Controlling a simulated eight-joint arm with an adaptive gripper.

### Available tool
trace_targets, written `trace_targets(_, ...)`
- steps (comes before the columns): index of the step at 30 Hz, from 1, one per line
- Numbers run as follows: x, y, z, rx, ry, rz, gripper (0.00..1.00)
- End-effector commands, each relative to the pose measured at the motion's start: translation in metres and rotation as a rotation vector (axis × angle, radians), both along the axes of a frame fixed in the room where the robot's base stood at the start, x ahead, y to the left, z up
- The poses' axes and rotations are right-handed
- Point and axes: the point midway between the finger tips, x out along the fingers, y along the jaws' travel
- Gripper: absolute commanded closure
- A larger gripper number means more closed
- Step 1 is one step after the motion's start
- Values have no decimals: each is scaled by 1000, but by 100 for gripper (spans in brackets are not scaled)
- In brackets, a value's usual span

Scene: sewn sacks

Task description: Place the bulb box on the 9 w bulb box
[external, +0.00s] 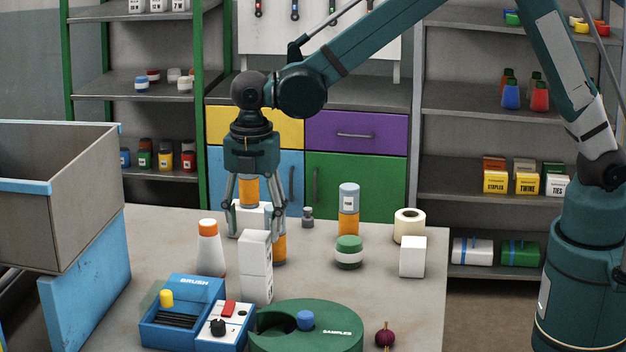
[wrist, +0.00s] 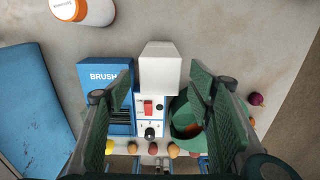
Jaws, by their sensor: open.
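A tall white carton column (external: 256,268), seemingly two cartons stacked, stands on the table in the external view; its print is too small to read. In the wrist view a white carton (wrist: 160,66) shows between and beyond my fingers. Another white carton (external: 250,216) shows partly behind my gripper, and a plain white one (external: 412,257) stands at the right. I cannot tell which is the bulb box or the 9 w bulb box. My gripper (external: 256,224) points down with fingers apart, near the column's top; it also shows in the wrist view (wrist: 163,84). No held object is visible.
A blue BRUSH box (external: 183,312) and a switch panel (external: 222,326) stand in front of the column. A green round holder (external: 308,330) is at front right. An orange-capped white bottle (external: 209,247) stands left. A green-and-white jar (external: 348,252) stands to the right.

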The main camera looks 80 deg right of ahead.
Motion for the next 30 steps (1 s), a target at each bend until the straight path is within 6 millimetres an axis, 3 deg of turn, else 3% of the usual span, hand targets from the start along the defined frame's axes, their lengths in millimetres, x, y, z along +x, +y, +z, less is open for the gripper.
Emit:
trace_targets(6,0,0,33,0,0,0,48)
trace_targets(12,0,0,49,0,0,0,48)
trace_targets(30,0,0,53,0,0,0,48)
